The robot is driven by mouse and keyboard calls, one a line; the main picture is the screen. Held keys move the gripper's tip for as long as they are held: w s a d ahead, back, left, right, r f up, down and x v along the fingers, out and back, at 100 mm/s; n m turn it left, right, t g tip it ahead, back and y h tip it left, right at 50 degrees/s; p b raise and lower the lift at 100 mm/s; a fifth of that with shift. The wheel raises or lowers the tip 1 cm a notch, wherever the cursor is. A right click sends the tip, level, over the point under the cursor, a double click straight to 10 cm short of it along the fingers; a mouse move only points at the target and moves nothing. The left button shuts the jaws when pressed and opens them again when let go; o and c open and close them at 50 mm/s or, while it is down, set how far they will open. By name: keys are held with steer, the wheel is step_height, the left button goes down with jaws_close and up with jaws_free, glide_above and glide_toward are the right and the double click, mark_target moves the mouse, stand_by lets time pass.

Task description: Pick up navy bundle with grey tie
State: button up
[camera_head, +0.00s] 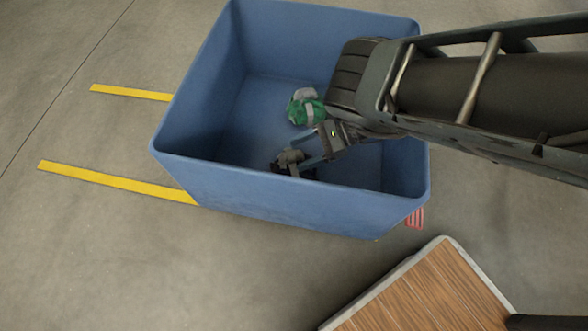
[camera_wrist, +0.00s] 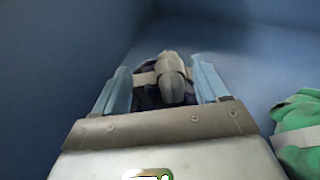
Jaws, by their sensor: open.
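The navy bundle with a grey tie (camera_wrist: 172,82) lies in the blue bin, between the fingers of my gripper in the wrist view. Its grey strap and knot show on top, with dark navy cloth around them. In the head view the bundle (camera_head: 291,160) is near the bin's front wall, partly behind that wall and my gripper. My gripper (camera_wrist: 165,85) is open, one finger on each side of the bundle. It also shows in the head view (camera_head: 308,160), reaching down into the bin. I cannot tell whether the fingers touch the bundle.
A green bundle with a grey tie (camera_head: 306,109) lies behind the navy one; it shows at the right edge of the wrist view (camera_wrist: 297,122). The blue bin (camera_head: 270,205) has high walls close around my gripper. Its left floor is clear. Yellow stripes (camera_head: 118,183) mark the ground.

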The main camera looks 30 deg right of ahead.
mark_target(294, 154)
steer(key=x, duration=0.1)
steer(key=b+x, duration=0.1)
steer(key=x, duration=0.1)
steer(key=b+x, duration=0.1)
steer(key=shift+w+f, duration=0.3)
steer(key=shift+f, duration=0.05)
steer(key=shift+w+a+f+b, duration=0.1)
steer(key=shift+a+b, duration=0.25)
jaws_close()
steer(key=shift+w, duration=0.1)
stand_by(0.3)
